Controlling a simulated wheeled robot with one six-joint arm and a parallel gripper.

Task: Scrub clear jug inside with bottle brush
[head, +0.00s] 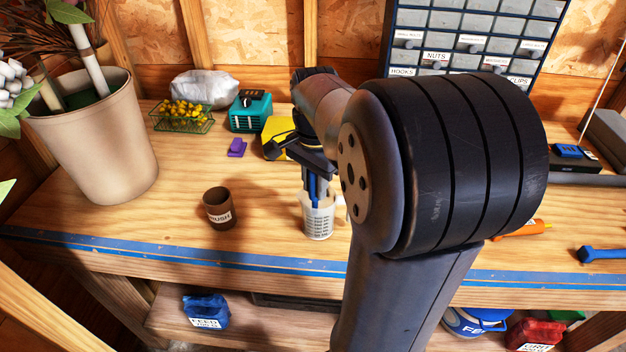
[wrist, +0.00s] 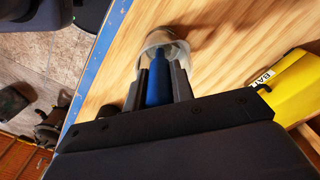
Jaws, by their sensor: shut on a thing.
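The clear jug (head: 319,217) stands upright on the bench, with dark marks on its side. My gripper (head: 314,172) is above the jug, pointing down and shut on the blue handle of the bottle brush (head: 313,188). The brush's lower part reaches down into the jug's mouth; its bristles are hard to make out. In the wrist view the blue handle (wrist: 158,80) sits between my two fingers (wrist: 160,88), and the jug's pale rim (wrist: 160,40) shows just beyond them. A brown cup (head: 219,208) labelled "BRUSH" stands to the left of the jug.
A large planter (head: 97,140) stands at the left. A wire basket of yellow things (head: 182,116), a teal box (head: 250,112), a purple block (head: 237,147) and a yellow object (head: 278,135) are behind. The bench's blue front edge (head: 200,253) is close. Bench around the brown cup is clear.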

